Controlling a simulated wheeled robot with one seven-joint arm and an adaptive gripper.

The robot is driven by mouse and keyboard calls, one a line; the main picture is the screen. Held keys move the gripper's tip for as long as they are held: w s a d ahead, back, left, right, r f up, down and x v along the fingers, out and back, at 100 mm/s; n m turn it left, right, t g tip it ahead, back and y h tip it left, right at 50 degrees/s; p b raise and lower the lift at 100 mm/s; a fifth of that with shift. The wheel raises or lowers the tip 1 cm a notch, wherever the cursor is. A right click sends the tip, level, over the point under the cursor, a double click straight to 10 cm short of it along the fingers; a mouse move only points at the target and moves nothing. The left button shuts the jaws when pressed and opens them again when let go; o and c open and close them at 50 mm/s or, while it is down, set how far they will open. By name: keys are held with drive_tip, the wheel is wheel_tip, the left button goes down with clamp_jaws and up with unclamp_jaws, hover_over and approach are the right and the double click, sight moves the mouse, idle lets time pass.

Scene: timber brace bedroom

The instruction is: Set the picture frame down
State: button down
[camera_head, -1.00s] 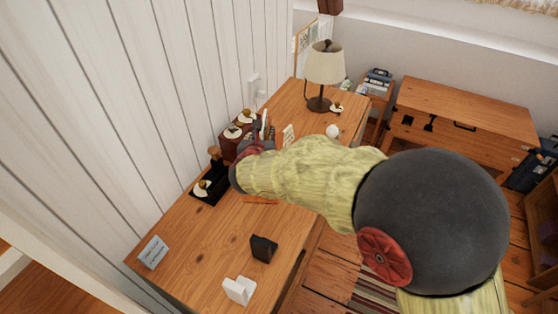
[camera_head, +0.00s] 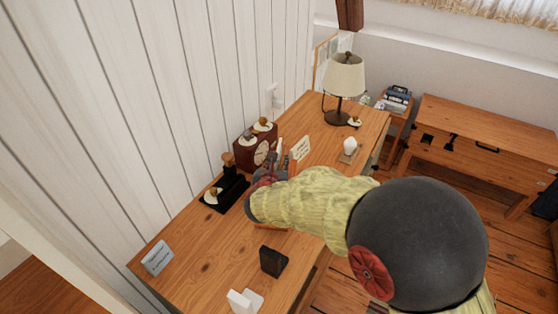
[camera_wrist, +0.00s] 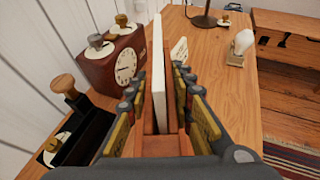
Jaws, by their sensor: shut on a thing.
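My gripper (camera_wrist: 164,88) is shut on the picture frame (camera_wrist: 158,75), a thin white-edged panel seen almost edge-on in the wrist view. The frame stands roughly upright between the fingers. In the head view my gripper (camera_head: 268,178) is over the wooden desk (camera_head: 205,250), and my arm hides most of the frame. I cannot tell whether its lower edge touches the desk. A brown wooden piece (camera_wrist: 160,145) shows low between the fingers.
A dark red clock box (camera_wrist: 125,62) stands close left of the frame. A black stand with a wooden knob (camera_head: 228,180) is nearer. A small sign (camera_head: 301,148), an egg-shaped white item (camera_head: 350,145) and a lamp (camera_head: 343,80) stand beyond.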

drive_tip(key=shift+w+f+b, duration=0.1)
drive_tip(key=shift+f+b, duration=0.9)
drive_tip(key=shift+f, duration=1.4)
drive_tip(key=c, duration=1.5)
unclamp_jaws()
drive_tip(key=shift+f, duration=0.25)
drive_tip(key=shift+c, duration=0.2)
drive_tip(key=shift+r, duration=0.1)
